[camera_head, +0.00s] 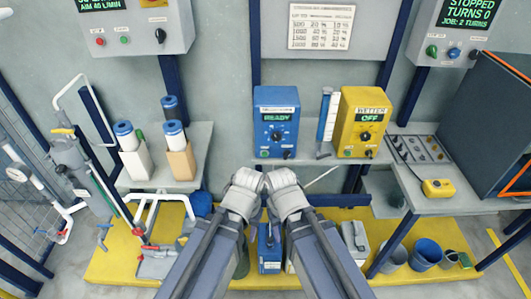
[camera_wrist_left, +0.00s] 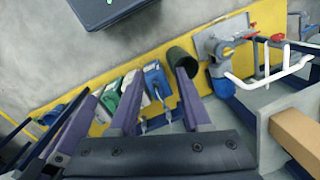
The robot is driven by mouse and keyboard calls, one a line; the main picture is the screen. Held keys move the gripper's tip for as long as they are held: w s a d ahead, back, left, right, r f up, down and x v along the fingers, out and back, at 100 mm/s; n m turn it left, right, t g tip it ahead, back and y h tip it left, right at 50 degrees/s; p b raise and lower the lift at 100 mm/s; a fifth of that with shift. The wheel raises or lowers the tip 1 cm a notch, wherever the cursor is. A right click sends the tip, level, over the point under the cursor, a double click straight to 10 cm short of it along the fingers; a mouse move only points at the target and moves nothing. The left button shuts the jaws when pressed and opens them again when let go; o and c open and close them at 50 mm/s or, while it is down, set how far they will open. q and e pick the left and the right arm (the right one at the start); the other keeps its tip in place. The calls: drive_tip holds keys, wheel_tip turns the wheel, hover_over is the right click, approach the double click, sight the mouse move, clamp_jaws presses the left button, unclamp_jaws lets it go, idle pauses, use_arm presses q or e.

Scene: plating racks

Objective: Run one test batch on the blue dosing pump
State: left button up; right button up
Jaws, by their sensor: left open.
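The blue dosing pump (camera_head: 276,122) stands on the middle wall shelf in the head view, with a green READY display, a dark dial below it and small buttons along its lower edge. My left gripper (camera_head: 246,181) is in front of and below the pump, apart from it; its fingertips are hidden behind the wrist there. In the left wrist view its purple fingers (camera_wrist_left: 158,95) stand apart with nothing between them. My right gripper (camera_head: 284,181) is close beside the left one, its fingers hidden.
A yellow unit (camera_head: 361,122) reading OFF stands right of the pump, with a blue-and-white tube (camera_head: 327,118) between them. A control box (camera_head: 455,35) at upper right reads STOPPED, TURNS 0. Bottles stand on the left shelf (camera_head: 197,150). Buckets (camera_head: 426,255) stand below right.

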idle(0.4)
use_arm(q)
clamp_jaws()
idle(1.5)
